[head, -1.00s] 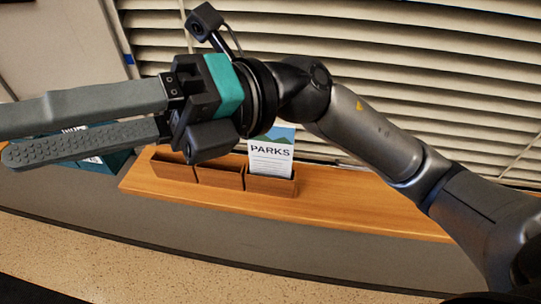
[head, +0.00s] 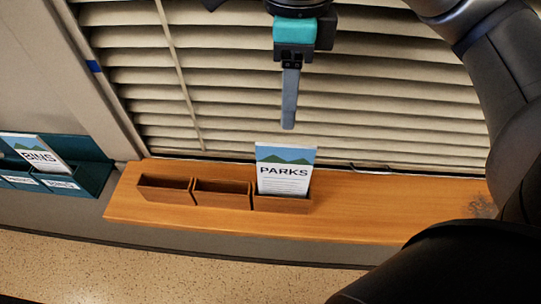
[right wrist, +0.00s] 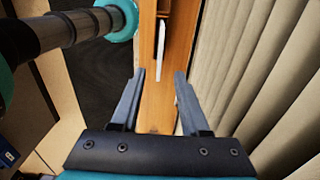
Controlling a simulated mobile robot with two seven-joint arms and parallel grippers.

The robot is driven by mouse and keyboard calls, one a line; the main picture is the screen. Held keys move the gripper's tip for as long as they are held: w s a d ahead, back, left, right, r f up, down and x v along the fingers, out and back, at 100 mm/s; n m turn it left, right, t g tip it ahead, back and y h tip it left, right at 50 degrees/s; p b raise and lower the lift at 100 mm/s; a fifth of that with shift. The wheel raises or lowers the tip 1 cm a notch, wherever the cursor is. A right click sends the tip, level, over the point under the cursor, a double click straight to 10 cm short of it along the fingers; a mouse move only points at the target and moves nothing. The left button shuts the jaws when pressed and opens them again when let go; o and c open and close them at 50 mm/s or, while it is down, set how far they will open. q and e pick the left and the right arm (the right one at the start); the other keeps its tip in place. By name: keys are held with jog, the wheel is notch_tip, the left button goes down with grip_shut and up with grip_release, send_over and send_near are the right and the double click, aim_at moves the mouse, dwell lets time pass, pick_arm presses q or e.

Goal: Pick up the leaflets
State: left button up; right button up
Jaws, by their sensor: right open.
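The PARKS leaflets (head: 284,172), with a blue, green and white front, stand upright in the right compartment of a brown three-part holder (head: 222,196). The other two compartments look empty. My right gripper (head: 289,126) points down just above the leaflets, apart from them, and shows edge-on in the head view. In the right wrist view my right gripper (right wrist: 160,88) is open and empty. The white edge of the leaflets (right wrist: 161,52) lies beyond and between its fingertips. My left gripper is not in view.
The holder stands on a wooden ledge (head: 400,206) in front of slatted blinds (head: 400,110). A teal rack (head: 92,178) with BINS leaflets (head: 38,154) is at the far left. A thin dark object (head: 371,169) lies by the blinds. The ledge right of the holder is mostly clear.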

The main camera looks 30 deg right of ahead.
notch_tip(320, 180, down, 4)
jog(key=b, duration=0.1)
send_over(289, 164)
jog(key=f, duration=0.5)
jog(key=shift+a+f, duration=0.1)
jog(key=shift+a, duration=0.1)
jog(key=shift+w+d+f, duration=0.1)
jog(key=shift+d+f, duration=0.05)
jog(key=shift+f, duration=1.35)
jog(key=shift+w+d+f, duration=0.1)
jog(key=shift+d+f, duration=0.05)
jog(key=shift+f, duration=1.3)
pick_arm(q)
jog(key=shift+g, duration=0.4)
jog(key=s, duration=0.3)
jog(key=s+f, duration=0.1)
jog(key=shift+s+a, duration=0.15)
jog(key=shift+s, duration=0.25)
pick_arm(e)
jog(key=shift+c, duration=0.2)
grip_shut()
